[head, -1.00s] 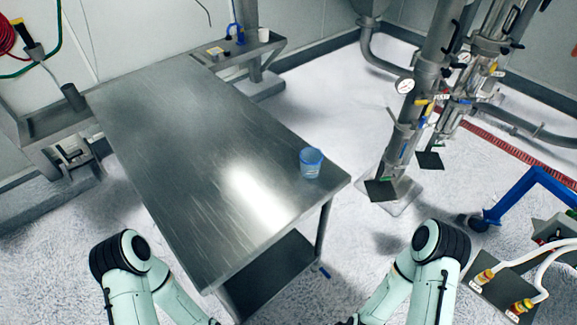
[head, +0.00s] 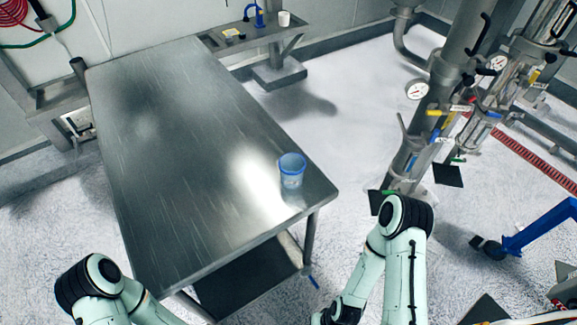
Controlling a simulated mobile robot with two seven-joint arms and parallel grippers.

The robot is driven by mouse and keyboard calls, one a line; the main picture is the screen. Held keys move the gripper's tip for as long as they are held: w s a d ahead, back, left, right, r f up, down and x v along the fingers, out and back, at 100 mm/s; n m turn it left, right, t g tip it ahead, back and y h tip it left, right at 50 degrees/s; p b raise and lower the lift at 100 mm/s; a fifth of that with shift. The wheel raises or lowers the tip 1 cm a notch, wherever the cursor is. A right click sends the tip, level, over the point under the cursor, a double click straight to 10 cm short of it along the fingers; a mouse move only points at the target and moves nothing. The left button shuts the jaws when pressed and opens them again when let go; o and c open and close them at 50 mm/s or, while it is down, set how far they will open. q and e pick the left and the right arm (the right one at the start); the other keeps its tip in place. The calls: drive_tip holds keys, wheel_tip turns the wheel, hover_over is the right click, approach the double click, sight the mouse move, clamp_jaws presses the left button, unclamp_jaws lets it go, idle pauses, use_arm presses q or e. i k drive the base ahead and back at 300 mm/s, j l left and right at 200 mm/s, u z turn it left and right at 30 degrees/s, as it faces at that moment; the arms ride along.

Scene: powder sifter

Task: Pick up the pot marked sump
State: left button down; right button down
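A translucent blue pot (head: 291,171) stands upright near the right front corner of the steel table (head: 190,140). I cannot read any marking on it. My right arm comes in from the bottom, right of the table. A dark part of my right gripper (head: 338,314) shows at the bottom edge, below and right of the pot and well apart from it. Its fingers are too unclear to tell open from shut. My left arm shows at the lower left, and its gripper is out of the picture.
A white cup (head: 284,18) and a blue fixture (head: 256,14) are on a shelf behind the table. Steel pipework with a gauge (head: 417,89) stands to the right. A blue frame (head: 545,228) is on the floor at far right. Most of the tabletop is clear.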

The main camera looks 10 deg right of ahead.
sight(291, 165)
drive_tip(key=i+l+u, duration=0.1)
drive_tip(key=l+u, duration=0.2)
drive_tip(key=l, duration=0.2)
drive_tip(key=l+u, duration=0.3)
drive_tip(key=l, duration=0.65)
drive_tip(key=i+u, duration=0.05)
drive_tip(key=i, duration=0.05)
